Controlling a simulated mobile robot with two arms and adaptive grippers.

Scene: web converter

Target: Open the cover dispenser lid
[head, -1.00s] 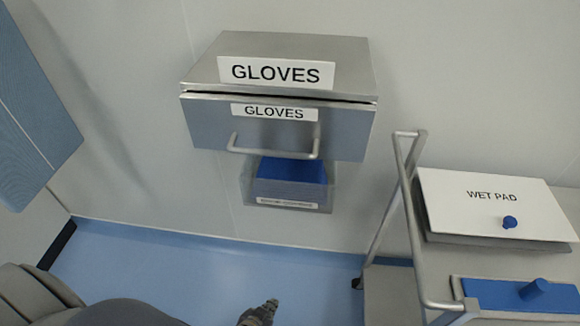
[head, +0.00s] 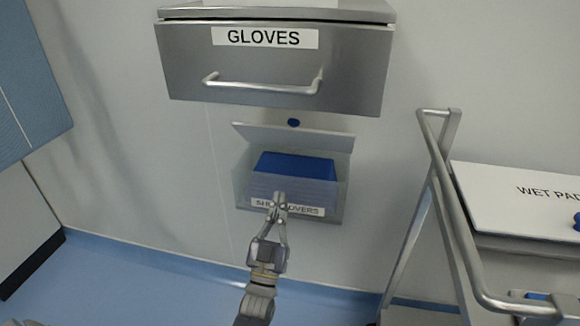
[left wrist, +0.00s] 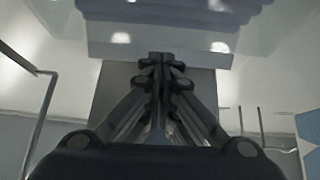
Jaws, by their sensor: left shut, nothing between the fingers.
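The cover dispenser (head: 342,205) is a clear box on the wall, its label partly readable as shoe covers, with a blue stack (head: 295,166) inside. Its pale lid (head: 325,141) shows above the stack and looks tilted up, its wide edge raised; a blue knob (head: 293,123) sticks up over that edge. My left gripper (head: 279,198) overlaps the label in front of the box, fingers together and empty; I cannot tell whether it touches the box. In the left wrist view the closed fingers (left wrist: 158,65) point toward a pale blurred box shape. My right gripper is not visible.
A steel gloves drawer unit (head: 350,70) with a bar handle hangs just above the dispenser. A trolley with a tubular metal handle (head: 445,205) and a wet pad box (head: 510,195) stands at right. A blue panel is at the upper left. Wall left of the dispenser is clear.

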